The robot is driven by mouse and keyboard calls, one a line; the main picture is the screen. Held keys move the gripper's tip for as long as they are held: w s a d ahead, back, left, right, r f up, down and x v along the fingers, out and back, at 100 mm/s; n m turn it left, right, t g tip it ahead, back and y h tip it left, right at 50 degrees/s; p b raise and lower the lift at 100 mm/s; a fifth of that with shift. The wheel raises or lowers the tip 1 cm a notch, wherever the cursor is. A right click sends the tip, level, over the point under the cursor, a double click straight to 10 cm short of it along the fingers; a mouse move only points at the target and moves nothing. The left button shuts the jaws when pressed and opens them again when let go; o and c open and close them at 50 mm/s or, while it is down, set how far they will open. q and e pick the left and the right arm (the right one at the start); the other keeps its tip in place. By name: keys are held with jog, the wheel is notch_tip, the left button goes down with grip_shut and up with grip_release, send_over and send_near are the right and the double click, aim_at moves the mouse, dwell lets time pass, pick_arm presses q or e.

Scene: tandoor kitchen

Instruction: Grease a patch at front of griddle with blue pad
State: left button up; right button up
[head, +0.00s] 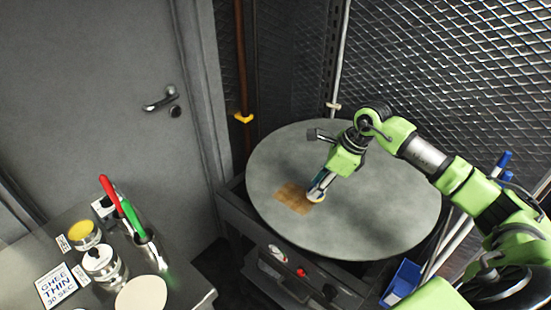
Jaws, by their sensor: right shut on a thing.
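The round grey griddle (385,215) sits on a dark stand. A brown, glossy-looking patch (291,198) lies toward its front left. My right gripper (321,184) points down at the griddle beside the right edge of this patch. It is shut on a small pad (316,197), whose pale yellowish underside shows at the griddle surface. The pad looks to touch the surface, but I cannot be sure. Its top is mostly hidden by the fingers, with only a little blue visible. My left gripper is not in view.
A side table (195,278) at lower left holds jars, a pot with red-handled and green-handled tools, a pale disc (141,294) and a "GHEE THIN 30 SEC" card (58,287). Mesh walls stand close behind the griddle. A blue bin (402,281) hangs at front right.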

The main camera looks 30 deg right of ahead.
notch_tip(320, 180, up, 2)
jog(key=shift+p, duration=0.3)
jog(key=shift+p+v, duration=0.35)
jog(key=shift+v, duration=0.45)
jog(key=shift+w+a+r, duration=0.15)
jog(key=shift+a+r, duration=0.1)
jog(key=shift+r, duration=0.3)
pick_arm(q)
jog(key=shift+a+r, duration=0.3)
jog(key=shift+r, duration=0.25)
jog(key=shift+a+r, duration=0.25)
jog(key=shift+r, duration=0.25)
pick_arm(e)
jog(key=shift+d, duration=0.1)
